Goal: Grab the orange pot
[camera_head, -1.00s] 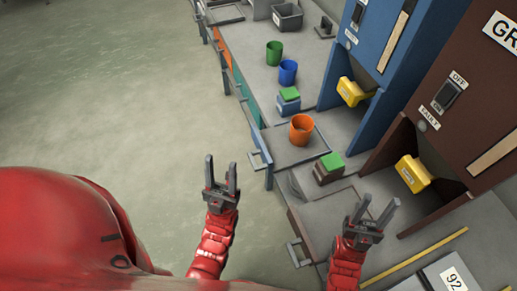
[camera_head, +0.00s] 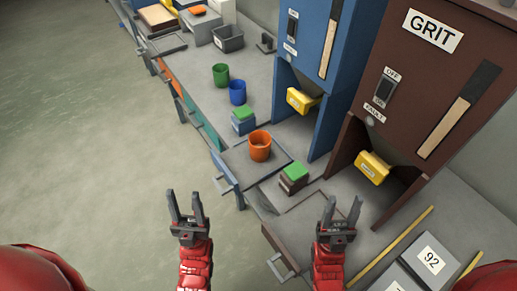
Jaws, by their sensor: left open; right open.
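The orange pot (camera_head: 260,147) stands upright on a grey tray-like surface (camera_head: 232,163) at the front of the bench, before the blue machine. Its open top faces up. My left gripper (camera_head: 185,207) is open and empty, over the floor in front of the bench, nearer to me than the pot and to its left. My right gripper (camera_head: 341,212) is open and empty, nearer to me and to the right of the pot. Neither gripper touches the pot.
A green pot (camera_head: 220,75) and a blue pot (camera_head: 237,93) stand farther back. Green-topped blocks (camera_head: 243,121) (camera_head: 293,177) flank the orange pot. The blue machine (camera_head: 333,50) and brown GRIT machine (camera_head: 430,80) with yellow handles stand right. The floor at left is clear.

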